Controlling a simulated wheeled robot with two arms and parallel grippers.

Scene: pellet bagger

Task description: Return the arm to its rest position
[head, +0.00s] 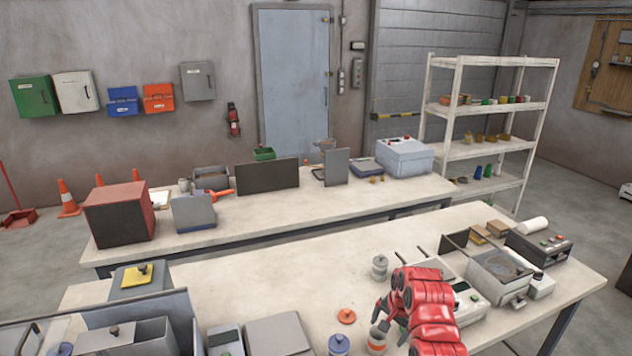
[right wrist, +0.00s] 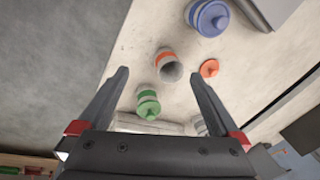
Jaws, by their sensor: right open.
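My right arm, red, reaches over the front bench (head: 230,272) in the head view. Its gripper (head: 384,312) points down near an open jar with an orange band (head: 377,342). In the right wrist view the gripper (right wrist: 158,76) is open, with nothing between its fingers. The orange-banded jar (right wrist: 169,68) stands beyond the fingertips, upright and without its lid. Its orange lid (right wrist: 209,68) lies on the bench beside it. A green-lidded jar (right wrist: 148,104) shows between the fingers, lower in that view. My left gripper is not in view.
A blue-lidded jar (head: 339,346) and a grey jar (head: 380,267) stand close to the arm. A scale-like device (head: 465,300) and a hopper box (head: 500,275) are to its right. A flat grey box (head: 278,335) is to the left. The bench middle is mostly clear.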

